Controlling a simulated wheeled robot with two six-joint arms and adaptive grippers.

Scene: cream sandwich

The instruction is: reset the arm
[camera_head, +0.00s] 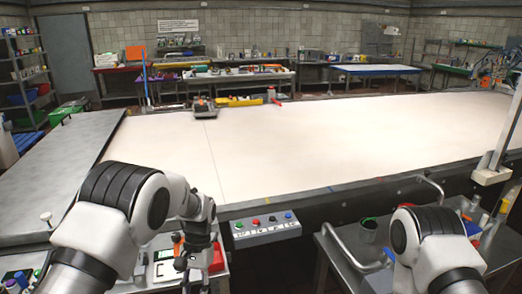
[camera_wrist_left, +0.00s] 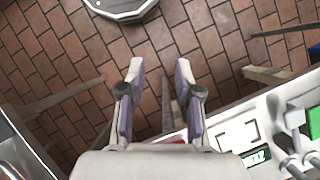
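My left arm comes in from the left in the head view and bends down over a small cluttered table. My left gripper (camera_head: 190,257) hangs at that table's near side. In the left wrist view my left gripper (camera_wrist_left: 159,72) has its two fingers spread apart with nothing between them. Brick-tiled floor shows beyond the fingertips. My right arm shows at the lower right of the head view, but its gripper is out of the frame.
A wide cream belt surface (camera_head: 280,140) lies ahead, mostly clear. A control box (camera_head: 265,228) with coloured buttons is on its near edge. A red item (camera_head: 217,258) sits close to my left gripper. A metal side table (camera_head: 345,262) with bent rails stands by my right arm.

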